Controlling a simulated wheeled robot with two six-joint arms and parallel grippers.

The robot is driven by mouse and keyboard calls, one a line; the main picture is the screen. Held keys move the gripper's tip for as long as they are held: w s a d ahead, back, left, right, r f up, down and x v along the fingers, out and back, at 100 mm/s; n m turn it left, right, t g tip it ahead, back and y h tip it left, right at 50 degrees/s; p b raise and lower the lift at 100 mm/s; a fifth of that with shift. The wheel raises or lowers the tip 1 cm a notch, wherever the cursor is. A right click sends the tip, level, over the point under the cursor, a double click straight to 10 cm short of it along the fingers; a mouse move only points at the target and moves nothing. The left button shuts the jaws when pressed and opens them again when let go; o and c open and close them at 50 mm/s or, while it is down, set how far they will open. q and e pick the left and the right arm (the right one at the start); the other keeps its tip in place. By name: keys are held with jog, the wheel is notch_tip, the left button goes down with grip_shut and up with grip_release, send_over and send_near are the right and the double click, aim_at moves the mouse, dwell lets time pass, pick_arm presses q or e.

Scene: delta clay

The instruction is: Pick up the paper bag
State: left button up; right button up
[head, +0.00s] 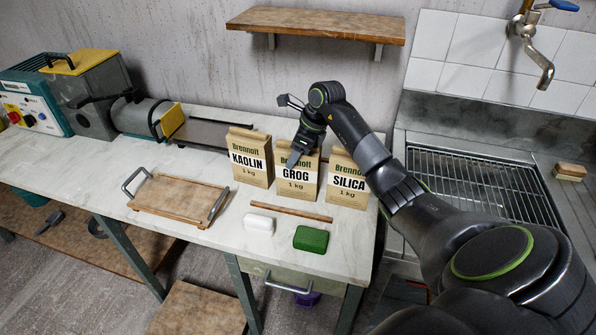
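Three brown paper bags stand upright in a row on the pale worktop: the KAOLIN bag (251,160), the GROG bag (297,187) and the SILICA bag (347,184). My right gripper (289,129) is at the top of the GROG bag, with its fingers spread apart. One finger hangs in front of the bag's upper left front, and the other is up and behind. I cannot tell whether it touches the bag. The gripper hides part of the GROG bag's top, and my arm overlaps the SILICA bag's upper right edge. My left gripper is not in view.
A wooden tray with metal handles (174,197), a wooden stick (291,211), a white block (259,223) and a green block (311,239) lie in front of the bags. A machine (77,98) stands at left, a sink rack (483,183) at right. A shelf (316,24) hangs above.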

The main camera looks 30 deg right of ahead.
grip_shut()
jog(key=shift+w+r, duration=0.1)
